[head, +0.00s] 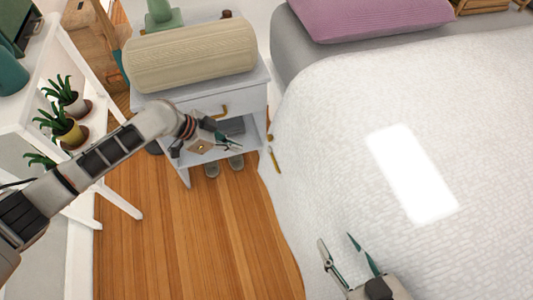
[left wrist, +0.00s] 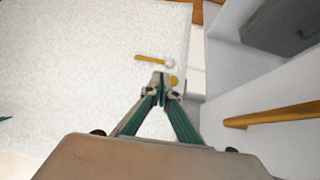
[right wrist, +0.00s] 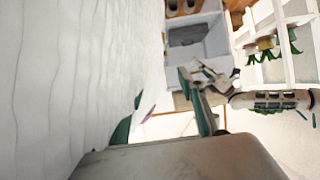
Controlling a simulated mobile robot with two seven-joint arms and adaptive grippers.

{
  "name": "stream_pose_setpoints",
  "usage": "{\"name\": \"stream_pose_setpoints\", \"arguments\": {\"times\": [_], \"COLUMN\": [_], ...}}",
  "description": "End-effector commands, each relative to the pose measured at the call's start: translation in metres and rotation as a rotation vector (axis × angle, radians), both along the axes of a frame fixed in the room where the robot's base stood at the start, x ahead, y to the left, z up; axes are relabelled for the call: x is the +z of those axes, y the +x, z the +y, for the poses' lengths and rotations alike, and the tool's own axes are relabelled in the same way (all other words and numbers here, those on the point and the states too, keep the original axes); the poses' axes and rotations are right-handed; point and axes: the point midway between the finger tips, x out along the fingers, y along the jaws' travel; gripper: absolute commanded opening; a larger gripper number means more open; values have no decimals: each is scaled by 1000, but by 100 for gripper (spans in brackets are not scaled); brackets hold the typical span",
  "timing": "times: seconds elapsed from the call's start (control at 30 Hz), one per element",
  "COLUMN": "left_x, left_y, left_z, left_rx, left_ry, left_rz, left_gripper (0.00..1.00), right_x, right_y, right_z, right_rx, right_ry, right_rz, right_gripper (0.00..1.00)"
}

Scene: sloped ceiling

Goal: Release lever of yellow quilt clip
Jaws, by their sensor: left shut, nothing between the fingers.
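The yellow quilt clip (head: 274,158) is on the side of the white quilt (head: 440,120), facing the nightstand. In the left wrist view a thin yellow lever (left wrist: 150,58) with a pale round end lies against the quilt just beyond the fingertips. A second yellow part (left wrist: 174,80) shows beside the fingertips, partly hidden by them. My left gripper (head: 238,146) is shut and empty, left of the clip in the head view; its tips (left wrist: 162,84) appear apart from the lever, but contact with the second part is unclear. My right gripper (head: 337,242) is open and empty over the quilt's near edge.
A pale nightstand (head: 182,108) with a yellow handle (left wrist: 275,115) stands close to my left gripper. A cream bolster (head: 190,55) lies on top. White shelves (head: 95,145) with potted plants stand left. The wooden floor (head: 180,240) between is clear.

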Motion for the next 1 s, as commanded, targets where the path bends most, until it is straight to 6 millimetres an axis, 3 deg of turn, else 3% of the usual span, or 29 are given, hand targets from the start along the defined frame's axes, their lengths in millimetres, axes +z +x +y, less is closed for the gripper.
{"name": "stream_pose_setpoints", "arguments": {"times": [0.27, 0.8, 1.0], "left_x": [-7, -89, -100], "left_y": [0, 15, 24], "left_z": [-5, -62, -83], "left_rx": [1, 0, 1], "left_ry": [-2, -2, -2], "left_rz": [3, 11, 6], "left_gripper": [0, 0, 0], "right_x": [-1, 5, 4], "right_y": [0, 3, -1], "right_z": [1, 26, 45], "right_rx": [-2, -37, -76], "right_ry": [7, 175, 301], "right_rz": [1, 1, 25], "right_gripper": [40, 40, 40]}}
